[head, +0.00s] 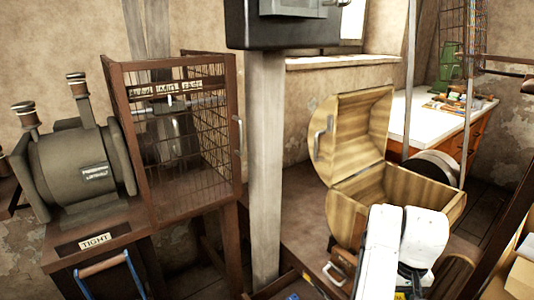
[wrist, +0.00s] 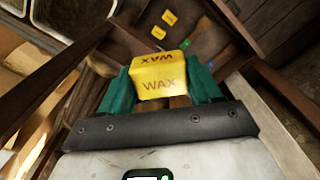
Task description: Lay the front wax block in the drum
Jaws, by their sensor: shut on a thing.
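A yellow block marked WAX (wrist: 163,75) is between the teal fingers of my gripper (wrist: 160,88) in the wrist view. The fingers are shut on its two sides, and it is held above a dark wooden tray or crate. Two smaller-looking yellow blocks (wrist: 169,18) lie below, farther off. In the head view a striped wooden container with a rounded lid (head: 350,130), which looks to be the drum, stands open. Its front wall (head: 350,212) is partly behind my white arm. My gripper and the held block are hidden in the head view.
A caged motor stand (head: 175,150) is at left, with a grey post (head: 266,170) beside it. A white-topped bench (head: 415,115) is behind the drum. Dark wooden rails (wrist: 75,60) flank my gripper. Small green (wrist: 183,43) and blue (wrist: 210,63) items lie below.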

